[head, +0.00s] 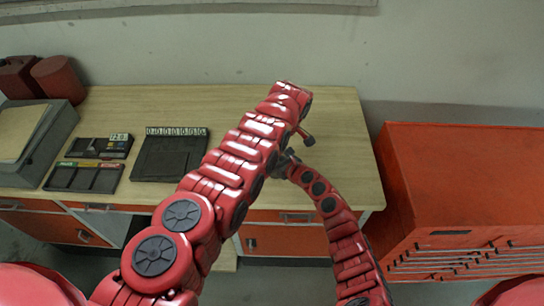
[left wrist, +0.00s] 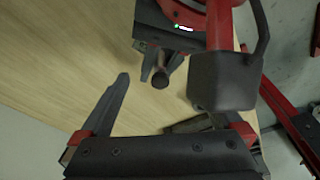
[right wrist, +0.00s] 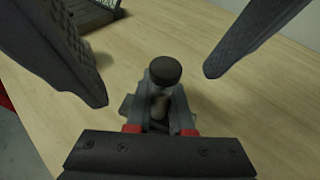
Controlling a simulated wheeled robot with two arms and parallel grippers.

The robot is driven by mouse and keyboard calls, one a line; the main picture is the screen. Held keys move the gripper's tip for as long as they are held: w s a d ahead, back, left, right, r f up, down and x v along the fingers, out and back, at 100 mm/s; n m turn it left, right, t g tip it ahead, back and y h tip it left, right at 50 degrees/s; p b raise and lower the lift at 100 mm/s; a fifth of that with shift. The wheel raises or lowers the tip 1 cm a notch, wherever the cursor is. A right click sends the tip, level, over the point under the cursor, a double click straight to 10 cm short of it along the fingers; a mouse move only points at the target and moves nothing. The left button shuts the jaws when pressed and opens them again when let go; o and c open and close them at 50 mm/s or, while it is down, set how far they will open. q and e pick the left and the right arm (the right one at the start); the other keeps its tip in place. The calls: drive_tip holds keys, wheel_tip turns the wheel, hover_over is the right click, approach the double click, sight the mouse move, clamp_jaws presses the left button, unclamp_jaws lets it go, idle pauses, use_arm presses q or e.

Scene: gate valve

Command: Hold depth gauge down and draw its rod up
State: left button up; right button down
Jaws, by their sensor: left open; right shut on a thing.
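The depth gauge shows in the right wrist view as a black round cap (right wrist: 165,71) on a short grey stem, upright. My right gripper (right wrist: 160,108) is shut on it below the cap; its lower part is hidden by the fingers. In the left wrist view the dark cap (left wrist: 160,80) shows at the right gripper's fingertips. My left gripper (left wrist: 162,97) is open; its fingers are on either side of the gauge, apart from it, as the right wrist view also shows. In the head view my right gripper (head: 284,165) is over the bench; the left gripper's fingers are hidden by its arm.
The wooden bench (head: 340,150) is bare around the grippers. A black case (head: 170,160) and a compartment tray (head: 84,177) lie to the left, with a grey box (head: 40,135) beyond. A red tool chest (head: 465,185) stands right of the bench. The wall is behind.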

use_arm(q)
drive_tip(key=shift+f, duration=0.55)
drive_tip(key=shift+c, duration=0.3)
drive_tip(key=c, duration=1.1)
drive_tip(key=shift+w, duration=0.1)
